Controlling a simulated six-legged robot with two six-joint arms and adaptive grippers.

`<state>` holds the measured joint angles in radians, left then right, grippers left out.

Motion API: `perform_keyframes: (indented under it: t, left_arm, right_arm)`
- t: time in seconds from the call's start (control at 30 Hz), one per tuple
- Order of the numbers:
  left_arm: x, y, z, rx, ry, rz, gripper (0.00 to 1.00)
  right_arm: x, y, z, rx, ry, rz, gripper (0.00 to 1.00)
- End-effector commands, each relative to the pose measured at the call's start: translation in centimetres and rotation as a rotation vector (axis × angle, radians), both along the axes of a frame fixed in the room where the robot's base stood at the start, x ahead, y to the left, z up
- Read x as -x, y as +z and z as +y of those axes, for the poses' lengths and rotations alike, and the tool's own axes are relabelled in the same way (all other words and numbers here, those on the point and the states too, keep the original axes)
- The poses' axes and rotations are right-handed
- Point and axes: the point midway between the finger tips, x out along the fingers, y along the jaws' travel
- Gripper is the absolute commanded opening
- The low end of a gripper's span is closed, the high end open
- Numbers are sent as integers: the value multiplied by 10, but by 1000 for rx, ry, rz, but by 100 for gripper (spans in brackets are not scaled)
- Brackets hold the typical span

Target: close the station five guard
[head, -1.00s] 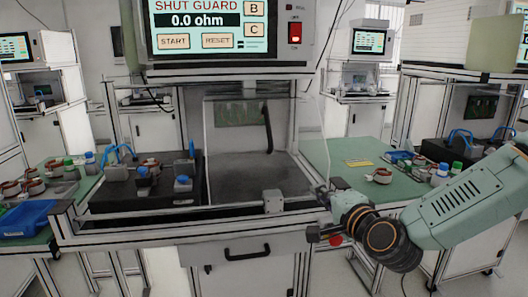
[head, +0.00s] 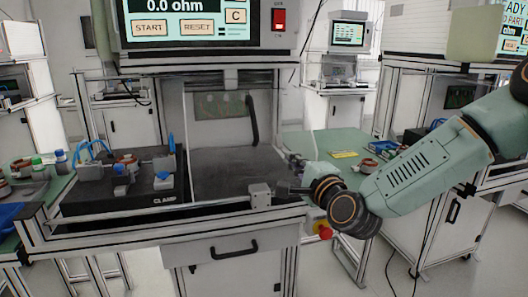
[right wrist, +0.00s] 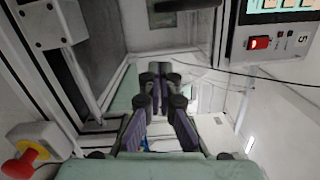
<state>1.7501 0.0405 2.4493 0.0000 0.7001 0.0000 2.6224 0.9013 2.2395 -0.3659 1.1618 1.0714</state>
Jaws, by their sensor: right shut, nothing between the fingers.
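The station five guard looks like a clear panel (head: 308,118) at the right of the test bay opening; its faint outline makes its exact extent hard to tell. A grey block (head: 260,195) sits on the front rail below the opening. My right gripper (head: 286,188) is just right of this block, at the right end of the rail; I cannot tell whether it touches anything. In the right wrist view its dark fingers (right wrist: 160,90) are together and empty, beside the bay's frame. My left gripper is out of view.
A red emergency stop (head: 323,230) is below my right wrist and also shows in the right wrist view (right wrist: 18,166). The black clamp fixture (head: 125,195) stands left of the bay. A red switch (head: 279,19) is on the panel above. A green bench (head: 305,140) lies to the right.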

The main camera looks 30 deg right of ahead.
Motion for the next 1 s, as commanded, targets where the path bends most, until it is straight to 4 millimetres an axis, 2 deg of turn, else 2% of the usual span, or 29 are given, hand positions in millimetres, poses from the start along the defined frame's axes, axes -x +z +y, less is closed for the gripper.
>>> perform_keyframes:
  t: [0.5,0.8,1.0]
  left_arm:
    - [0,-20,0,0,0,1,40]
    - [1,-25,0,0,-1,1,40]
    - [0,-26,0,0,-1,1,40]
  right_arm:
    - [-75,1,-7,6,4,-2,0]
    - [-85,6,20,3,4,0,0]
    - [-88,7,28,1,2,0,0]
